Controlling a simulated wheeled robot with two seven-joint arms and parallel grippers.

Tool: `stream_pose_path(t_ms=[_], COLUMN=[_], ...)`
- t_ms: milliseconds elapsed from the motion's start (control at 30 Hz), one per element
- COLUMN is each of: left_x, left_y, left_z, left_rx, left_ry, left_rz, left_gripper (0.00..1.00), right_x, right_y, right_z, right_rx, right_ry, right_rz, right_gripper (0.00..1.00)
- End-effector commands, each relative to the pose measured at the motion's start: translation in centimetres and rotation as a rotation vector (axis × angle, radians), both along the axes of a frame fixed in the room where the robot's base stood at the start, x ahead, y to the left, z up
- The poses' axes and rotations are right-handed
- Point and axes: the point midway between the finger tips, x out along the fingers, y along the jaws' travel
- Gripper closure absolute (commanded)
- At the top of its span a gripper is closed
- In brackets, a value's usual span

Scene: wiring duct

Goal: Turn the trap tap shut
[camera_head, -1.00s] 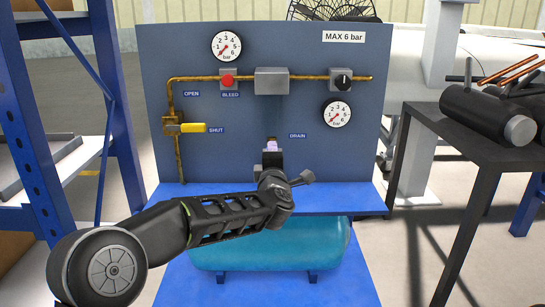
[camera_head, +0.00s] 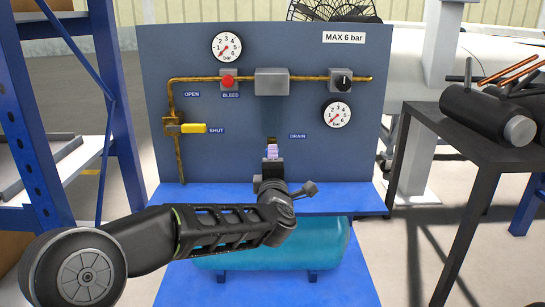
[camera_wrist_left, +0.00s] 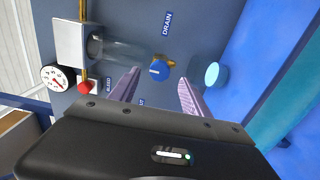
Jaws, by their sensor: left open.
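The trap tap (camera_wrist_left: 159,70) shows in the left wrist view as a blue round knob on a brass stub, below the clear trap bowl (camera_wrist_left: 118,52) and near the DRAIN label (camera_wrist_left: 167,23). In the head view my gripper hides the tap. My left gripper (camera_wrist_left: 158,92) is open, with one pinkish finger on each side of the knob in that picture. I see no finger touching it, and nothing is between the fingertips. In the head view the left gripper (camera_head: 272,150) points at the panel under the grey trap housing (camera_head: 271,81). The right gripper is out of view.
The panel (camera_head: 235,145) also carries a yellow-handled valve (camera_head: 193,128) by SHUT, a red bleed button (camera_head: 228,81), a black knob (camera_head: 343,80) and two gauges. A blue ledge (camera_head: 335,200) juts out below. A pale blue disc (camera_wrist_left: 211,74) lies beyond the right finger.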

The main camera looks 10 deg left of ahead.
Motion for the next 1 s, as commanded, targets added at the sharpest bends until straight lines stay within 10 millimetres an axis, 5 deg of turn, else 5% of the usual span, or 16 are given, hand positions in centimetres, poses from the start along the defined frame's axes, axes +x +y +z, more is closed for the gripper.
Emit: stream_pose_path(t_ms=[233, 667, 767, 867, 1000], left_x=[-3.0, -3.2, -3.0, -3.4, -4.8], left_y=[-0.7, -0.8, -2.3, -4.8, -7.6], left_z=[0.0, -0.1, -0.8, -4.2, -12.7], left_rx=[0.0, 0.021, 0.114, 0.273, 0.487], left_ry=[0.0, 0.008, 0.045, 0.123, 0.276], left_rz=[0.0, -0.003, -0.062, -0.175, -0.349], left_gripper=[0.45, 0.45, 0.45, 0.45, 0.45], right_x=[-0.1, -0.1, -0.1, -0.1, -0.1], right_y=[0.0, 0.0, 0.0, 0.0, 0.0], right_z=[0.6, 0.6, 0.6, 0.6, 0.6], right_rx=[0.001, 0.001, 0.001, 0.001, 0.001], right_ry=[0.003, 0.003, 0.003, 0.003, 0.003], right_rz=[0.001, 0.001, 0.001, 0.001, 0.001], right_gripper=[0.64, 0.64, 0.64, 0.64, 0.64])
